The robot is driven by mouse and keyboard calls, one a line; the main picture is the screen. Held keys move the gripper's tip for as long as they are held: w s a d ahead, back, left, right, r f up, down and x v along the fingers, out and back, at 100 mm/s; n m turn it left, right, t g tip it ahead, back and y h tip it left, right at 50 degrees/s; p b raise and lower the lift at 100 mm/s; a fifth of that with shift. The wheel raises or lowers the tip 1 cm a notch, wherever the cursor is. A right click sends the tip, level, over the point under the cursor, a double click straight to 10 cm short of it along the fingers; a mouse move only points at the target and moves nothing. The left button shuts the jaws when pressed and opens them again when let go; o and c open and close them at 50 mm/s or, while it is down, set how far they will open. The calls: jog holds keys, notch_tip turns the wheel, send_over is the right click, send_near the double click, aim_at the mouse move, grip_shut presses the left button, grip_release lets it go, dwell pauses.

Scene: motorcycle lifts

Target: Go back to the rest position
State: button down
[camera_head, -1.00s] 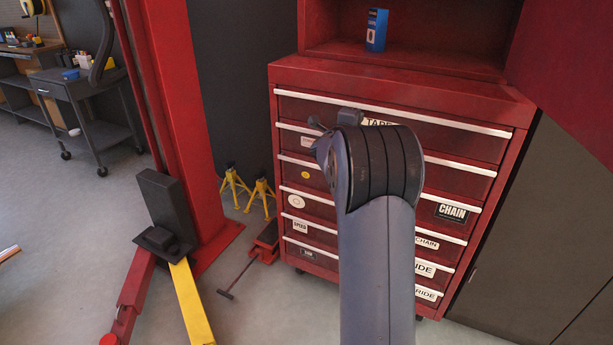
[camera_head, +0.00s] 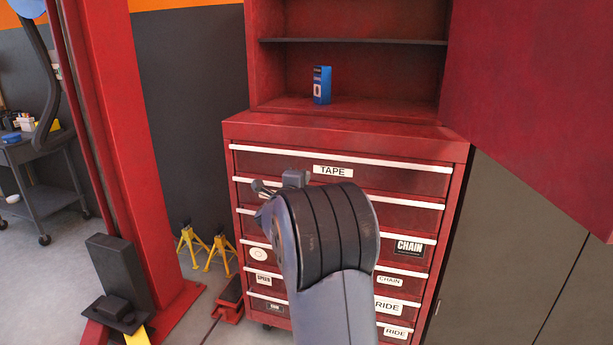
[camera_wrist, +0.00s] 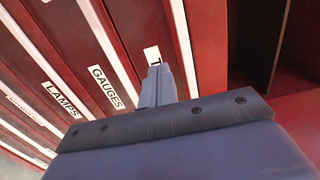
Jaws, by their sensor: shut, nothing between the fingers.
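My arm rises in front of the red tool cabinet (camera_head: 345,130) in the head view. My gripper (camera_wrist: 157,72) shows in the wrist view with its fingers together and nothing between them. It is in front of the cabinet's drawers, near the white label on the top drawer. In the head view my arm's dark wrist joint hides most of the gripper and part of the middle drawers. The drawers look shut.
A blue box (camera_head: 322,85) stands on the cabinet's open shelf. A red lift post (camera_head: 120,150) and yellow jack stands (camera_head: 190,245) are at the left. A dark cart (camera_head: 45,180) is farther left. A red panel (camera_head: 545,100) juts out at the upper right.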

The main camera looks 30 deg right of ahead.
jog(key=v, duration=0.6)
jog(key=shift+a, duration=0.1)
